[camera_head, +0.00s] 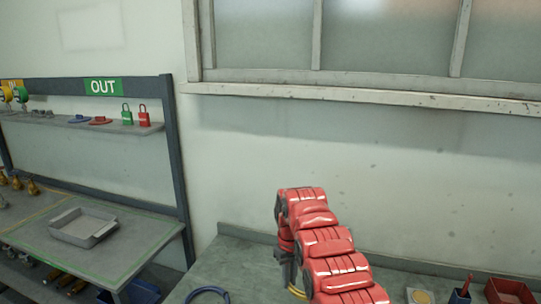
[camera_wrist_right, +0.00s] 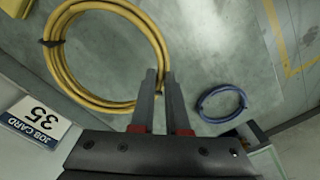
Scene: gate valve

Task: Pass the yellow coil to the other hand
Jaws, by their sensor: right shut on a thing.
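The yellow coil (camera_wrist_right: 72,86) is a ring of several turns with a dark tie on its left side, in the right wrist view. My right gripper (camera_wrist_right: 160,78) is shut on the coil's right side, with a finger on each side of the tube. In the head view only a small yellow piece of the coil (camera_head: 297,291) shows below the right gripper (camera_head: 286,268); my red right arm hides the rest. How high the coil is above the bench I cannot tell. My left gripper is not in view.
A blue coil (camera_head: 207,294) lies on the grey bench (camera_head: 238,262). At the right are a red bin (camera_head: 509,291), a dark cup (camera_head: 460,295) and a round yellowish item (camera_head: 420,296). A side table holds a grey tray (camera_head: 83,228). A job card (camera_wrist_right: 38,118) shows in the wrist view.

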